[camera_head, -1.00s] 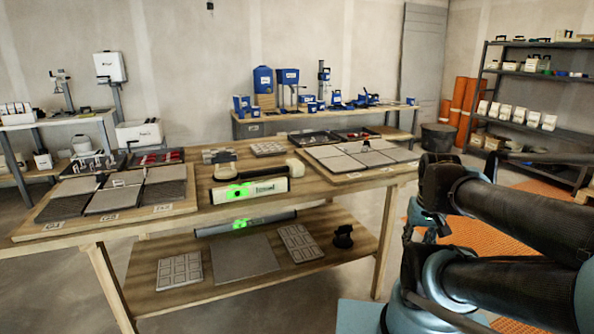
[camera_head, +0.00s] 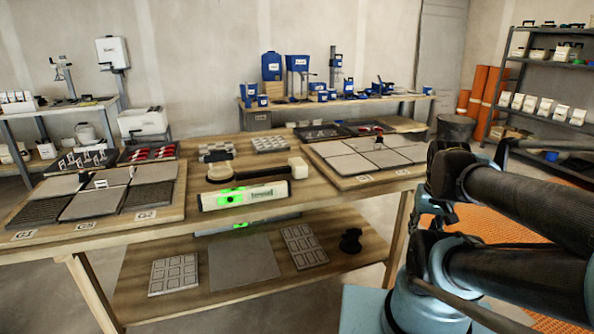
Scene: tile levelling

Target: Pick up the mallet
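A mallet with a white head (camera_head: 298,167) and a dark handle lies on the wooden table (camera_head: 330,199), near its middle, behind a white spirit level (camera_head: 243,195) with a green glow. The handle points left from the head. A round beige-topped tool (camera_head: 220,171) sits at the handle's left end, and I cannot tell whether they touch. My folded arm is at the right of the picture, apart from the table's tools. I cannot make out my gripper's fingers.
Tile panels lie left (camera_head: 100,192) and right (camera_head: 345,163) of the mallet. Trays (camera_head: 148,153) of parts stand behind. A lower shelf (camera_head: 200,290) holds tiles and a black tool (camera_head: 350,241). A dark bucket (camera_head: 455,130) and a shelving rack (camera_head: 550,90) stand at the back right.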

